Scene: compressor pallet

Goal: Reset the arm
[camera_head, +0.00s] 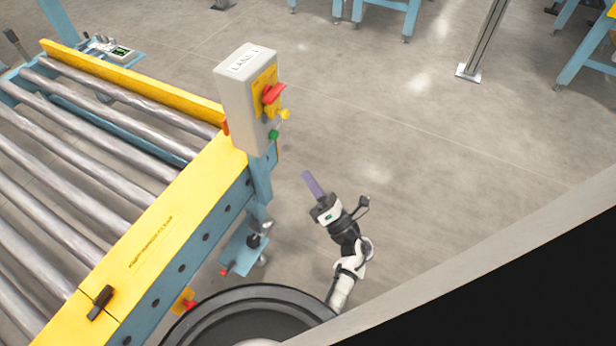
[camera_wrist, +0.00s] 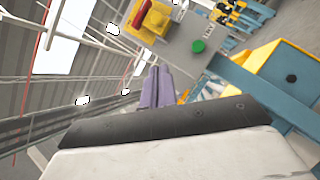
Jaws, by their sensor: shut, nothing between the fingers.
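My gripper (camera_head: 309,180) shows in the head view at the end of my white and black arm, over bare floor to the right of the roller conveyor. Its purple fingers are together and hold nothing. In the wrist view the fingers (camera_wrist: 157,85) are side by side at the centre, pointing up toward the control box (camera_wrist: 195,35). In the head view the grey control box (camera_head: 248,97), labelled LANE 1, stands up and left of the gripper, apart from it. It carries a red switch (camera_head: 273,93) on a yellow plate and a green button (camera_head: 274,134).
The roller conveyor (camera_head: 165,222) with its yellow and blue frame fills the left. A grey post (camera_head: 484,40) stands on the floor at the upper right, and blue bench legs (camera_head: 585,45) lie beyond. The floor (camera_head: 440,140) right of my gripper is clear.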

